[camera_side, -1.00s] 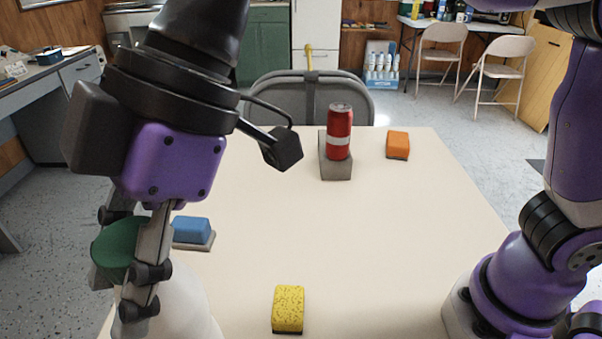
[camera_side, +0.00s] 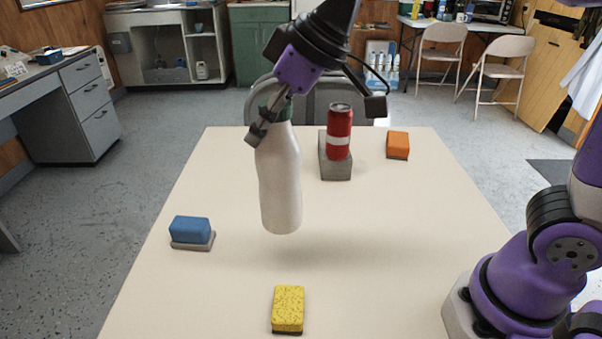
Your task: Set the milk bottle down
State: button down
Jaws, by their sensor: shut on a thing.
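The milk bottle (camera_side: 280,185) is white with a green cap and hangs nearly upright, tilted slightly, over the middle-left of the table. My gripper (camera_side: 264,122) is shut on it at the cap and neck. A soft shadow lies on the table to the right below the bottle, and the bottle's base looks clear of the surface. The gripper's fingers hide part of the cap.
On the cream table (camera_side: 400,240) are a blue sponge (camera_side: 190,229) on a grey pad, a yellow sponge (camera_side: 288,308) in front, an orange sponge (camera_side: 397,144) and a red can (camera_side: 340,132) on a grey block (camera_side: 336,170). The table's right-centre is bare.

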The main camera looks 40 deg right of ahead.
jog(key=s+d+f+m+h, duration=0.2)
jog(key=d+m+h, duration=0.8)
jog(key=d, duration=1.5)
jog(key=s+d+r+m+g, duration=0.1)
jog(key=s+d+m+g, duration=0.5)
jog(key=s+d+m, duration=0.7)
notch_tip(320, 180, down, 8)
jog(key=w+m, duration=0.1)
jog(key=m, duration=0.1)
jog(key=shift+w+d, duration=0.15)
jog(key=shift+d, duration=0.3)
jog(key=shift+c, duration=2.2)
grip_release()
jog(key=shift+f, duration=0.1)
